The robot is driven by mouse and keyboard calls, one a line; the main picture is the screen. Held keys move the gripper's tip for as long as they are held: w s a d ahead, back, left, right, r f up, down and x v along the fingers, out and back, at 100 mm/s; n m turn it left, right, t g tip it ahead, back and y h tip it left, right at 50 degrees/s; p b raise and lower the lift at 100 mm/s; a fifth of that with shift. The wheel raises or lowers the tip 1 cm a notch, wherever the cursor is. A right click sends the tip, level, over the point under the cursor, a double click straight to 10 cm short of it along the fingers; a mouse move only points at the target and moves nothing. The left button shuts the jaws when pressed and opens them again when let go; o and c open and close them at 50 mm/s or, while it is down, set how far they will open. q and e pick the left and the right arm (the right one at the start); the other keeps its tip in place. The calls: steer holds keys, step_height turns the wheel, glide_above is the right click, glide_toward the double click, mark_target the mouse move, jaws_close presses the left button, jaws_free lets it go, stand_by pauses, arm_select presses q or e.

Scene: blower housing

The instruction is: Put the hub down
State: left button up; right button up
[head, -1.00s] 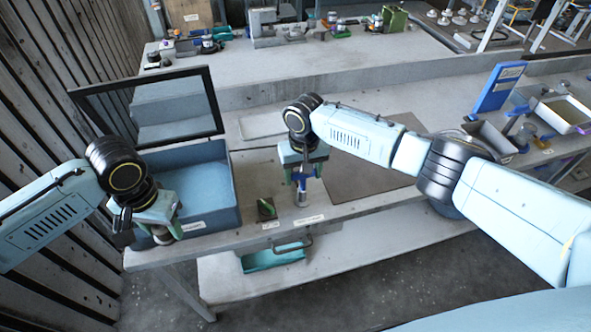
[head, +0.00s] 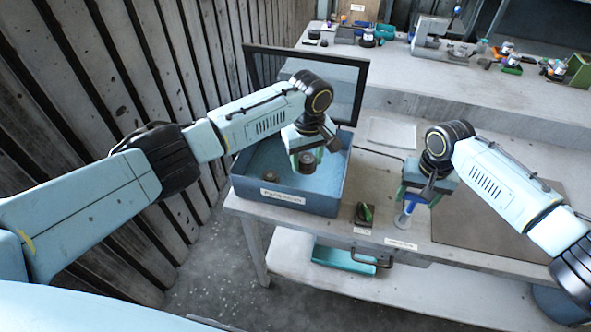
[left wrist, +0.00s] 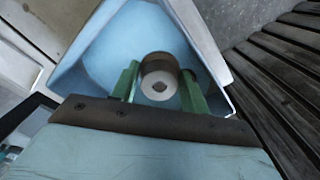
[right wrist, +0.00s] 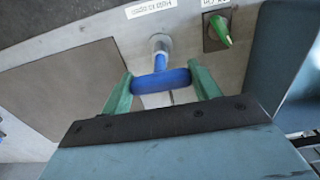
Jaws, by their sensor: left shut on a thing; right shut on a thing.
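In the head view my left gripper (head: 306,158) holds the hub (head: 307,163) over the blue bin (head: 325,203). The bin's inside shows below it in the left wrist view (left wrist: 115,48).
Another small round brown part (head: 269,177) lies in the bin. A black-framed panel (head: 345,95) stands behind the bin. A dark mat (head: 480,225) lies at right.

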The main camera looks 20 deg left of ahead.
mark_target(309, 183)
arm_select(q)
steer(key=shift+w+d+f+n, duration=0.2)
steer(key=shift+d+n, duration=0.1)
steer(key=shift+n, duration=0.2)
steer(key=shift+d+f, duration=0.1)
steer(key=shift+f, duration=0.2)
steer(key=shift+n, duration=0.3)
step_height(309, 183, down, 9)
steer(key=shift+r, duration=0.2)
steer(key=shift+w+f, duration=0.1)
steer(key=shift+f, duration=0.4)
steer(key=shift+w+f, duration=0.1)
steer(key=shift+w, duration=0.05)
steer(key=o, duration=1.1)
steer(key=shift+c, duration=0.2)
